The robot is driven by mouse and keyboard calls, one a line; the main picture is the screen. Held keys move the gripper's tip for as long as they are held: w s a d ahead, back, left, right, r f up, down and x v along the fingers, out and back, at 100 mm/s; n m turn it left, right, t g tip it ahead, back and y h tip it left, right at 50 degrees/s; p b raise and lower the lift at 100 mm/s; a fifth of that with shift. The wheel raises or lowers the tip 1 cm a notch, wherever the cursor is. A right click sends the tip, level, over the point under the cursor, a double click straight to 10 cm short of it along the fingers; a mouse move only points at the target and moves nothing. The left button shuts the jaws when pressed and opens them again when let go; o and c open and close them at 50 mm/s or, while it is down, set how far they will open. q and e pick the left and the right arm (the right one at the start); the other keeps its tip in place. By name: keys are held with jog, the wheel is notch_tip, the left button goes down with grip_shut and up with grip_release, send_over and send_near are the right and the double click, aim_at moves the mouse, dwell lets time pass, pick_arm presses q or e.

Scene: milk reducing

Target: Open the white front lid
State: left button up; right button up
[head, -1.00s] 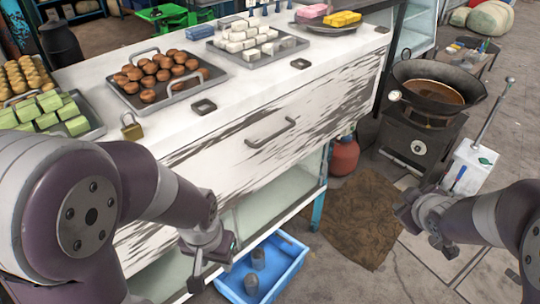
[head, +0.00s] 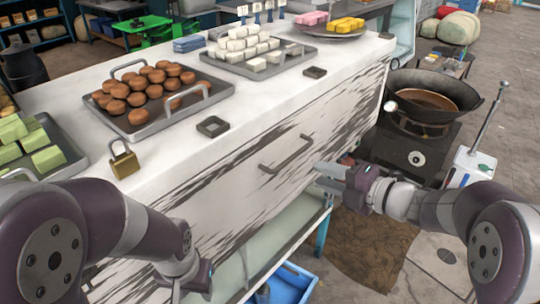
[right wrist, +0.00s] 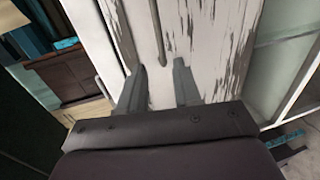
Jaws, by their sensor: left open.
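The white front lid (head: 330,132) is a worn, scratched panel on the counter's front, and it is closed. Its grey bar handle (head: 287,154) is near the middle; the handle also shows in the right wrist view (right wrist: 158,35). My right gripper (head: 320,178) is just right of and below the handle in the head view. In the right wrist view its two fingers (right wrist: 160,68) are apart, with the handle's bar ahead between their tips and nothing held. My left gripper (head: 194,281) is low at the left, below the lid, open and away from the handle.
The countertop holds trays of brown buns (head: 140,90), white blocks (head: 242,45) and green blocks (head: 35,140), plus a brass padlock (head: 124,163). A black wok (head: 425,97) on a stove stands to the right. A blue bin (head: 290,284) sits on the floor below.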

aim_at(285, 161)
jog(key=x, duration=1.1)
jog(key=shift+w+a, duration=0.15)
jog(key=shift+a, duration=0.05)
jog(key=shift+f, duration=0.1)
grip_shut()
